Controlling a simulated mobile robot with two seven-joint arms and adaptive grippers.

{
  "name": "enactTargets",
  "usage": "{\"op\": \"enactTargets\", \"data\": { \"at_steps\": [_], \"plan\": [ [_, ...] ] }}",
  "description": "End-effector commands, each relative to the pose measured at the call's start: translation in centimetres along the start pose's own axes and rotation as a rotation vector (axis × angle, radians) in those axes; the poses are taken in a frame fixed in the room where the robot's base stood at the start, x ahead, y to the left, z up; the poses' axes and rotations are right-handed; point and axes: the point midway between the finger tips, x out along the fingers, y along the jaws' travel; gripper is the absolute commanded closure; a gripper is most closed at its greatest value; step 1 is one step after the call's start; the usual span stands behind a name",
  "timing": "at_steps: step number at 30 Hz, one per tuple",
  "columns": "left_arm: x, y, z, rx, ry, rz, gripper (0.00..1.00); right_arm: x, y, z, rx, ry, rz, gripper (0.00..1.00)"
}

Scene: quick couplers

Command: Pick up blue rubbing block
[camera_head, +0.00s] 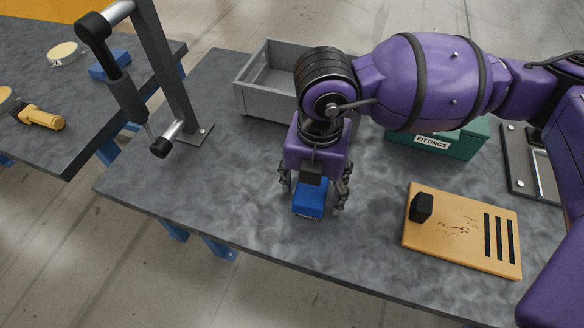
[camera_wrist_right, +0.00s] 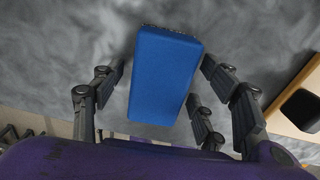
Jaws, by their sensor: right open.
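The blue rubbing block (camera_head: 310,197) is on the grey worktable near its front edge, directly below my right gripper (camera_head: 312,204). In the right wrist view the blue block (camera_wrist_right: 165,75) lies between the fingers of the right gripper (camera_wrist_right: 164,68), with a small gap on each side. The right gripper is open and its fingers stand either side of the block. Part of the block is hidden by the gripper in the head view. My left gripper is not in view.
A grey bin (camera_head: 262,85) and a green FITTINGS box (camera_head: 440,142) stand behind. A wooden board (camera_head: 455,255) with a black knob (camera_head: 421,207) lies to the right. A metal post (camera_head: 170,75) stands at left. Another blue block (camera_head: 110,65) sits on the left table (camera_head: 100,110).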

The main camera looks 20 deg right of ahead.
Motion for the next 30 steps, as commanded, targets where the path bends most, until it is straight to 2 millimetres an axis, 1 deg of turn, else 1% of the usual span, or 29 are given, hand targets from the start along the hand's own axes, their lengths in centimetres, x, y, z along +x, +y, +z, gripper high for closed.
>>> {"op": "enactTargets", "data": {
  "at_steps": [6,7,18,19,26,30],
  "plan": [
    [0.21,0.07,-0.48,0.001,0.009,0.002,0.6,0.16,-0.04,-0.03,0.0,0.001,-0.001,0.33],
    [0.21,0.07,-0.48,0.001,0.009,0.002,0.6,0.16,-0.04,-0.04,0.0,0.001,-0.001,0.35],
    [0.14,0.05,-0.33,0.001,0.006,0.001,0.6,0.13,-0.04,-0.05,0.0,0.001,-0.001,0.84],
    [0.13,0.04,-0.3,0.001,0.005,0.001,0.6,0.13,-0.03,-0.05,0.0,0.001,-0.001,0.87],
    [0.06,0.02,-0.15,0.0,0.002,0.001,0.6,0.05,-0.01,-0.03,0.0,0.001,0.0,0.87],
    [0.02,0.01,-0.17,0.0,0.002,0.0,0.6,-0.53,0.04,0.0,0.0,0.0,0.002,0.87]
  ]
}}
